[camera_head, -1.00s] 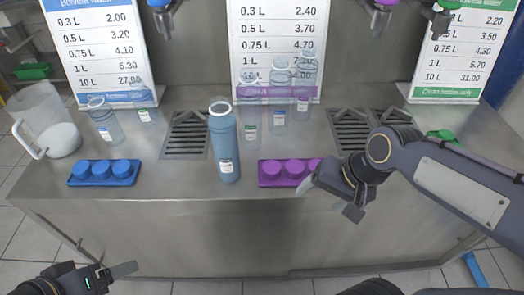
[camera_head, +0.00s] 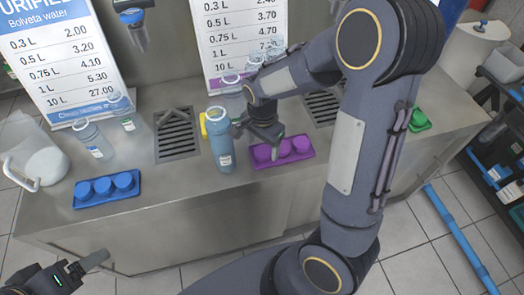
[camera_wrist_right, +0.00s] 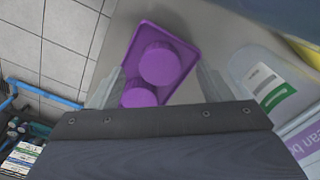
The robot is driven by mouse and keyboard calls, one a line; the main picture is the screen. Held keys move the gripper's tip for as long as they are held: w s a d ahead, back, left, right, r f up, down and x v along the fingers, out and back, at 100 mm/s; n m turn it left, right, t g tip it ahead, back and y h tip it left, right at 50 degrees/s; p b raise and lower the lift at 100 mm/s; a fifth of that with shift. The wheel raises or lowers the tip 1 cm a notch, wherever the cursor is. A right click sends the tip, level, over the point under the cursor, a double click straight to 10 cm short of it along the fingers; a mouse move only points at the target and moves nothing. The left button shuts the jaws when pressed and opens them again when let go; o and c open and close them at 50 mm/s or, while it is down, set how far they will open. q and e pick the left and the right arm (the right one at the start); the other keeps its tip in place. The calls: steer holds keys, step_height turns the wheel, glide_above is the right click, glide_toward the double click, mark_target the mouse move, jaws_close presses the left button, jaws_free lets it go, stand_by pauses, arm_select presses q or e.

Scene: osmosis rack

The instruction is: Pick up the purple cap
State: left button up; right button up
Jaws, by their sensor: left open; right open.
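Purple caps (camera_head: 284,147) sit in a row in a purple tray (camera_head: 281,162) near the counter's front edge. In the right wrist view, one cap (camera_wrist_right: 160,63) shows clearly and a second is partly hidden by the gripper body; the tray (camera_wrist_right: 184,42) shows around them. My right gripper (camera_head: 263,140) is open and empty above the tray's left end, pointing down. In the wrist view its fingers (camera_wrist_right: 158,82) stand on either side of the caps, which are seen between them. My left gripper (camera_head: 82,268) is open and empty at the lower left, away from the counter.
A tall blue bottle (camera_head: 221,145) stands just left of the purple tray, close to my right gripper. A blue tray of caps (camera_head: 106,202) lies further left, beside a clear jug (camera_head: 35,160). A green cap (camera_head: 418,118) is at the right. Clear bottles stand behind.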

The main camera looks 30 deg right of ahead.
step_height(320, 180, down, 2)
steer(key=shift+f, duration=0.1)
steer(key=shift+c, duration=0.2)
steer(key=c, duration=1)
steer(key=shift+c, duration=0.2)
